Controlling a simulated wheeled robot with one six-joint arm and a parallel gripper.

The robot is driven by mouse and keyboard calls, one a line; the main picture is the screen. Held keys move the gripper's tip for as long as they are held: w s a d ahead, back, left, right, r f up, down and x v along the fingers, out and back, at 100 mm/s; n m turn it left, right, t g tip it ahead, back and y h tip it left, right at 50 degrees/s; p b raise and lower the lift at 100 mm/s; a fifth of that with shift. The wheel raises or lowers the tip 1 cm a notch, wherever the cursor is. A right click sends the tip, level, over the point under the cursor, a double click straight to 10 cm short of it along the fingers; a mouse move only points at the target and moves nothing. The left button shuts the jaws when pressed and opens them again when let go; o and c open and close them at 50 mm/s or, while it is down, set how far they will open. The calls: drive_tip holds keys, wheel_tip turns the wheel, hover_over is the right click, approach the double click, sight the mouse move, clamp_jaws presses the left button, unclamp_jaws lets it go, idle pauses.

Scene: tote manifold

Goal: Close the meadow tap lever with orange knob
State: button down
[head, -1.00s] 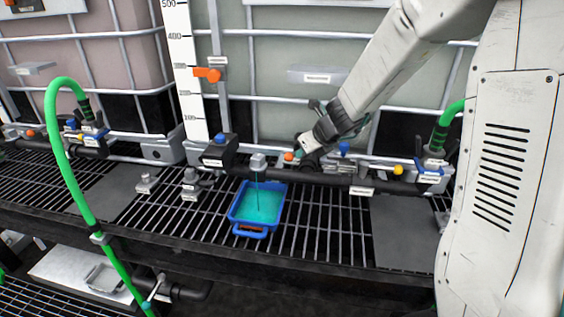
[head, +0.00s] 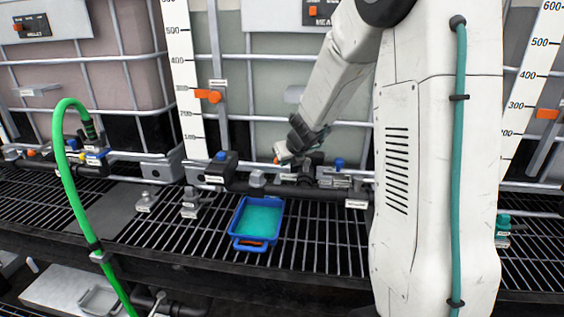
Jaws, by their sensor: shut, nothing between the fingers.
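A small orange knob (head: 277,160) shows at the manifold pipe in front of the pale green-grey tank, partly covered by my gripper (head: 286,152). My gripper points down at the pipe, at or right beside the knob; I cannot tell if they touch. It is shut and empty, its fingertips small and partly hidden. The lever under the knob is hidden, so its angle cannot be told. The grey spout (head: 257,179) is left of the knob, with no stream visible below it. A blue tray (head: 236,224) holding teal liquid stands on the grating under the spout.
A blue knob (head: 339,163) stands on the pipe just right of my gripper, and another blue-topped valve (head: 220,157) is to the left. A green hose (head: 66,180) arches at the far left. Loose grey fittings (head: 190,203) lie left of the tray. My arm covers the right side.

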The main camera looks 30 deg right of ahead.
drive_tip(key=shift+w+d, duration=0.1)
drive_tip(key=shift+w, duration=0.3)
idle(0.3)
drive_tip(key=s+a, duration=0.1)
drive_tip(key=s+a+r, duration=0.1)
drive_tip(key=s+a, duration=0.1)
drive_tip(key=shift+s+a+r, duration=0.1)
drive_tip(key=shift+r, duration=0.05)
drive_tip(key=s+a+r, duration=0.4)
drive_tip(key=r, duration=0.3)
drive_tip(key=shift+s+r, duration=0.15)
idle(0.4)
